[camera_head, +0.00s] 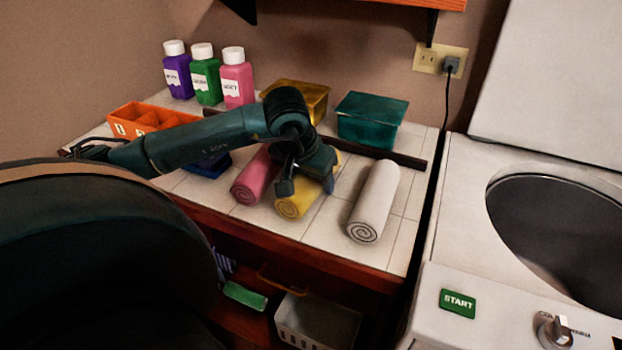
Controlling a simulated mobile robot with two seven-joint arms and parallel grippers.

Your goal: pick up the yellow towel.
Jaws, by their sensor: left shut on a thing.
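The yellow towel (292,206) is a rolled cylinder on the white tiled counter. It lies between a pink rolled towel (250,187) on its left and a white rolled towel (375,200) on its right. My left gripper (302,190) is over the yellow towel and shut on it. The gripper and wrist hide the towel's middle, and its spiral end faces the front edge. I cannot tell whether the towel is clear of the counter. My right gripper does not show.
Purple, green and pink bottles (237,78) stand at the back left. An orange divided bin (135,120), a yellow bin (300,97) and a teal bin (370,118) are on the counter. A dark rail (400,158) runs behind the towels. A washing machine (455,220) stands right.

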